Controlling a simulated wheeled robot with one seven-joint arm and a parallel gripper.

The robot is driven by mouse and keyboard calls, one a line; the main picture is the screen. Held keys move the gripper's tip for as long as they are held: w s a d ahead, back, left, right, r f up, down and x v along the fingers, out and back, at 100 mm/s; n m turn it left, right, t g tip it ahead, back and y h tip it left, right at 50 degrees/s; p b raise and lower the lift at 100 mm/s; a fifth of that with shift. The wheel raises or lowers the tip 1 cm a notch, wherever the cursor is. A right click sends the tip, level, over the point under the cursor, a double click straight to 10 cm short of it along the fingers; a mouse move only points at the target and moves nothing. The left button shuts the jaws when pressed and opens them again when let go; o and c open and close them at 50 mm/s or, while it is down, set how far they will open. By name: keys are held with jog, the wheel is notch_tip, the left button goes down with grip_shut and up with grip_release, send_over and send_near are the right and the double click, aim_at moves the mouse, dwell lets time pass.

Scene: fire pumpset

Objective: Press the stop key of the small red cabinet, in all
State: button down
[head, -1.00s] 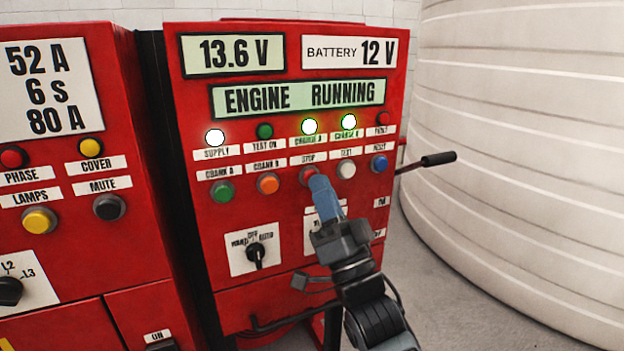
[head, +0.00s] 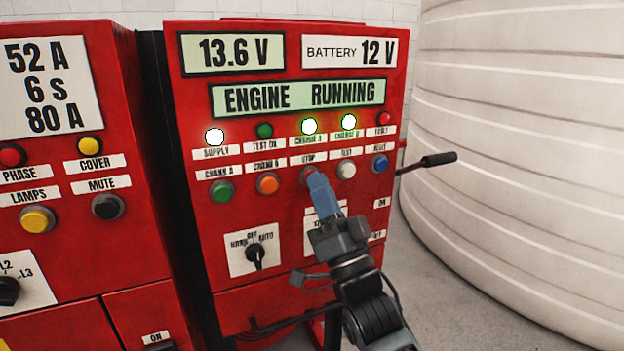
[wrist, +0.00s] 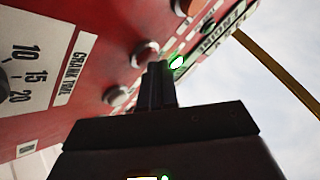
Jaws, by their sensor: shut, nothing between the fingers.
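The small red cabinet (head: 200,110) stands in the middle of the head view, its display (head: 298,96) reading ENGINE RUNNING. The red stop key (head: 305,172) sits under the STOP label, mostly hidden behind my fingertips. My gripper (head: 318,184) is shut and empty, its blue fingers pointing at the stop key. The tips overlap the key in the picture; I cannot tell whether they touch it or push it in. In the wrist view, the dark shut fingers (wrist: 158,85) reach up to a round key (wrist: 145,54) on the red panel.
Orange (head: 268,184) and white (head: 346,170) keys flank the stop key closely. A rotary switch (head: 255,252) is below left. A black-knobbed lever (head: 438,160) sticks out on the right. A larger red cabinet (head: 75,245) stands left, and a big pale tank (head: 510,150) right.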

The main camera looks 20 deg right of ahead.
jog(key=shift+s, duration=0.85)
jog(key=s+p, duration=0.2)
jog(key=s, duration=0.3)
dwell(0.3)
dwell(0.7)
